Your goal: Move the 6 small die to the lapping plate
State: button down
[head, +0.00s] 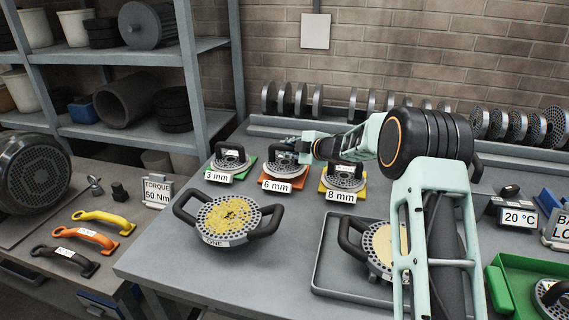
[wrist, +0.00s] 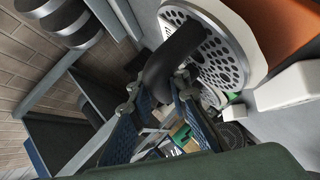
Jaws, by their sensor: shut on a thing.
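The small die (head: 285,172) behind the 6 mm label (head: 276,185) sits on an orange mat (head: 262,178). It is a perforated metal disc with a black arched handle. My gripper (head: 304,149) is at its handle from above. In the wrist view, my gripper (wrist: 155,88) is shut on the black handle (wrist: 172,62), and the perforated disc (wrist: 216,62) is close beyond it. Whether the die is lifted off the mat I cannot tell. No label names the lapping plate; a two-handled round plate with a beige top (head: 379,243) is partly hidden by my arm.
Small dies at 3 mm (head: 230,160) and 8 mm (head: 343,178) flank it closely. A two-handled die (head: 228,218) with yellow bits stands front left. A grey tray (head: 325,278) and a green tray (head: 497,287) are at right. Upright discs line the back.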

jog(key=shift+w+r+p, duration=0.1)
jog(key=shift+r+p, duration=2.15)
jog(key=shift+r, duration=0.55)
jog(key=shift+s+r, duration=0.25)
jog(key=s+d+r+m+t+h, duration=0.3)
jog(key=s+d+m+h, duration=0.4)
jog(key=s+d, duration=1.1)
jog(key=shift+s+d+r+m+h, duration=0.25)
jog(key=shift+s+r+m+h, duration=0.15)
jog(key=shift+s+h, duration=0.4)
jog(key=shift+s+f, duration=0.1)
jog(key=shift+s, duration=0.1)
